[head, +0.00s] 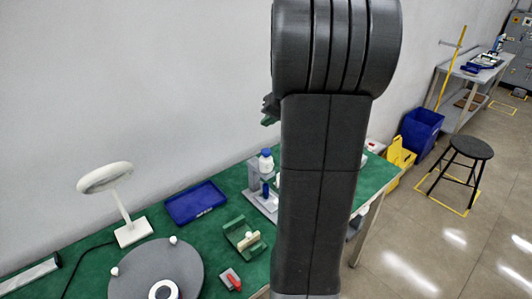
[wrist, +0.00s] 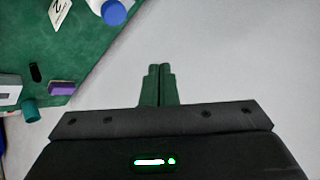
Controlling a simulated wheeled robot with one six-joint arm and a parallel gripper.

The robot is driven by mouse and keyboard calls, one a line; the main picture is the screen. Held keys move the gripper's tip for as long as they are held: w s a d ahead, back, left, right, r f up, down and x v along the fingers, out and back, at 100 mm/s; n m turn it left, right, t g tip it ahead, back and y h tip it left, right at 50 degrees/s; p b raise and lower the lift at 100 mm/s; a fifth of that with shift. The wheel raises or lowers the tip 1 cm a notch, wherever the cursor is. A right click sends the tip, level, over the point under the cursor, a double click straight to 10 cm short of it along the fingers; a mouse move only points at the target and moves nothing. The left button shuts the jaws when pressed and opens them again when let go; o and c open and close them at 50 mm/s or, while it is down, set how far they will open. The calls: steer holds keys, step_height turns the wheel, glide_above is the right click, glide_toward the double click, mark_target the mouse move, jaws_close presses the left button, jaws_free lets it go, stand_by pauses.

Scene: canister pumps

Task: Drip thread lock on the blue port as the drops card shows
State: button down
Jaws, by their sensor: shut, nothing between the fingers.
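My gripper's two green fingers (wrist: 160,85) are together and empty in the wrist view, over plain pale grey, apart from every object. In the head view only a bit of the gripper (head: 269,112) shows beside my arm. A white card (wrist: 60,12) with a dark mark like a 2 lies on the green table at the wrist view's top left. A white bottle with a blue cap (wrist: 113,13) is right of it. A blue-capped bottle (head: 265,161) stands near a grey stand (head: 256,201) in the head view. I cannot make out the blue port or which bottle holds thread lock.
The green table (head: 75,262) holds a blue tray (head: 195,203), a green holder (head: 239,229), a grey disc (head: 130,275), a red-handled item (head: 232,281) and a white lamp (head: 105,178). A purple block (wrist: 62,88) shows in the wrist view. My arm hides the table's middle.

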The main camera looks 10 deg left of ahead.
steer(key=b, duration=0.4)
glide_above(264, 149)
steer(key=s+d, duration=0.1)
steer(key=d, duration=0.1)
step_height(264, 149, down, 6)
steer(key=shift+s+a+f, duration=0.1)
steer(key=shift+a+f, duration=0.05)
steer(key=shift+f+b, duration=0.45)
steer(key=shift+b, duration=0.05)
stand_by(1.0)
steer(key=shift+f+b, duration=0.4)
steer(key=shift+b, duration=0.15)
steer(key=shift+f+b, duration=0.65)
stand_by(0.5)
steer(key=shift+r, duration=0.1)
steer(key=shift+r+p, duration=0.6)
steer(key=shift+r, duration=0.4)
steer(key=shift+r+p, duration=1.55)
steer(key=shift+r, duration=0.95)
